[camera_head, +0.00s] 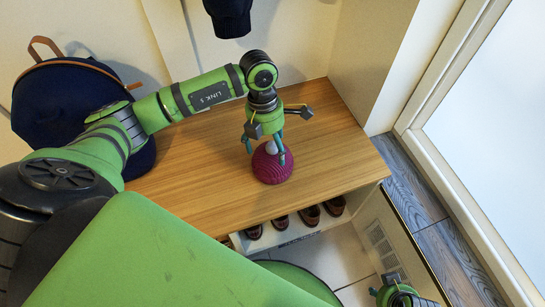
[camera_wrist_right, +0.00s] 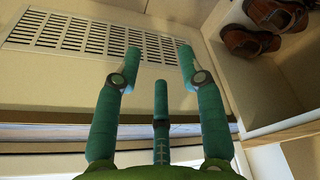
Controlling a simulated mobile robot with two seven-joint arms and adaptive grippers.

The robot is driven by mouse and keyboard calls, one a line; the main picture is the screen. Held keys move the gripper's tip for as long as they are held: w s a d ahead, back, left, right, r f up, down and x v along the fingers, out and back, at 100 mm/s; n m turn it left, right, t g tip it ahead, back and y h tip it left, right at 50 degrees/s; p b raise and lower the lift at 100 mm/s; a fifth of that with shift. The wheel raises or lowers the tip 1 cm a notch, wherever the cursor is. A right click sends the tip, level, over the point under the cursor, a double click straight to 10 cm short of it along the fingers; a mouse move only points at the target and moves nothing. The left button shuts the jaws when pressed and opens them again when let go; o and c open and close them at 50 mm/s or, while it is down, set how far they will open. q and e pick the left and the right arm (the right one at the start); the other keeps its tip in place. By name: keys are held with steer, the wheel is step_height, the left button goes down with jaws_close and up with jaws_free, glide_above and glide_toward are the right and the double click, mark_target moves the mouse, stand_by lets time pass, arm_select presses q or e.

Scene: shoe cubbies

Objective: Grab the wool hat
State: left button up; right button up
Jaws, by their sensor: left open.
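The wool hat (camera_head: 272,168) is a purple-magenta knitted dome with a pale pompom on top. It sits upright on the wooden bench top (camera_head: 200,195), near the right part of the bench. My left gripper (camera_head: 266,156) is open and points down over the hat, with its fingertips around the pompom and the upper part of the hat. I cannot tell whether the fingers touch it. My right gripper (camera_wrist_right: 160,65) is open and empty in the right wrist view, facing a vent panel. The hat is not in that view.
A dark blue backpack (camera_head: 65,98) stands at the left of the bench. Several brown shoes (camera_head: 310,215) are in the cubby below; shoes (camera_wrist_right: 275,20) also show in the right wrist view. A vent (camera_wrist_right: 80,38) is ahead of my right gripper. A dark garment hangs above (camera_head: 230,18).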

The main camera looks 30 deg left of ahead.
arm_select(q)
steer(key=c, duration=1.6)
steer(key=shift+s, duration=0.1)
steer(key=shift+c, duration=0.2)
